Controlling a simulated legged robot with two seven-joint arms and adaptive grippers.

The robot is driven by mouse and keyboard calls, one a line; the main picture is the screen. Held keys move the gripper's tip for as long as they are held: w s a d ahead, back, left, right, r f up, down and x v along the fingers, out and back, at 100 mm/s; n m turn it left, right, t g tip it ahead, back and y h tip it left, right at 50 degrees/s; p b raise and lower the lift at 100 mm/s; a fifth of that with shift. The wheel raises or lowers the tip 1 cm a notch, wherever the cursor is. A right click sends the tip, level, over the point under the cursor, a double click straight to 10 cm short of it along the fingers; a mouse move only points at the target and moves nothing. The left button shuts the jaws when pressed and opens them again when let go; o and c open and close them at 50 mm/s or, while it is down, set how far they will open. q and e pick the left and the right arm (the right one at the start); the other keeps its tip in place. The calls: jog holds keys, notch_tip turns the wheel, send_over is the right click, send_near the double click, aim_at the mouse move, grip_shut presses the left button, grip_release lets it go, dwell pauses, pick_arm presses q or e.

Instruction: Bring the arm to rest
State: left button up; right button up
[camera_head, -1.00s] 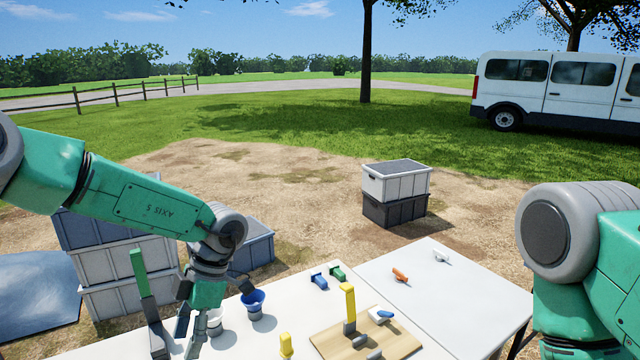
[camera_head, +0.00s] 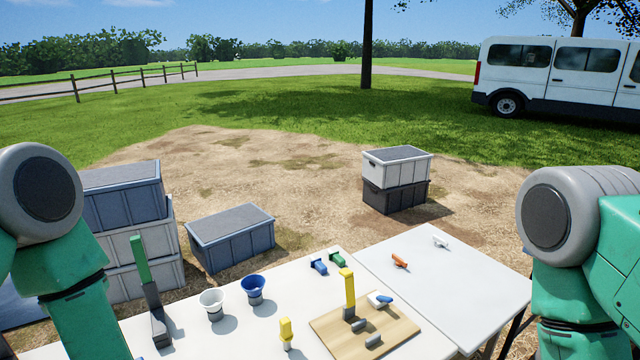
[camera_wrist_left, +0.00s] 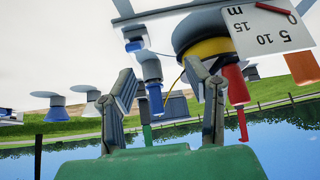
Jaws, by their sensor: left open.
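My left arm (camera_head: 75,290) stands at the left edge of the head view, drawn back from the tabletop; its gripper is out of that picture. In the left wrist view my left gripper (camera_wrist_left: 160,80) is open, its two grey fingers apart with nothing held between them. That view looks upside down, with the white tabletop above and the sky below. My right arm (camera_head: 570,260) is at the right edge of the head view; its gripper is not seen.
On the white table (camera_head: 240,335) stand a white cup (camera_head: 213,304), a blue cup (camera_head: 253,289), a green-handled tool (camera_head: 140,260) and a wooden board (camera_head: 395,333). Grey crates (camera_head: 230,238) stand behind. The wrist view shows a yellow-black reel (camera_wrist_left: 207,40) and a scale card (camera_wrist_left: 270,28) beyond the fingers.

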pick_arm(q)
jog(key=s+f+m+h, duration=0.1)
jog(key=s, duration=0.2)
jog(key=s+f+m+g+h, duration=0.1)
jog(key=s+m, duration=0.1)
jog(key=s, duration=0.1)
jog(key=s+f+m, duration=0.1)
jog(key=s, duration=0.3)
jog(key=shift+d+h, duration=0.35)
jog(key=shift+h, duration=0.05)
jog(key=s+m+g+h, duration=0.2)
jog(key=s+m+g, duration=0.2)
jog(key=s, duration=0.8)
notch_tip(320, 180, down, 12)
jog(key=w+d+m+b, duration=0.1)
jog(key=b, duration=1.2)
jog(key=shift+w+d+t, duration=0.4)
pick_arm(e)
notch_tip(320, 180, down, 13)
jog(key=a, duration=0.1)
jog(key=shift+a+r, duration=0.15)
jog(key=shift+r, duration=0.05)
pick_arm(q)
jog(key=shift+d+r, duration=0.15)
jog(key=shift+d, duration=0.15)
pick_arm(e)
jog(key=shift+d+f, duration=0.1)
jog(key=shift+d, duration=0.2)
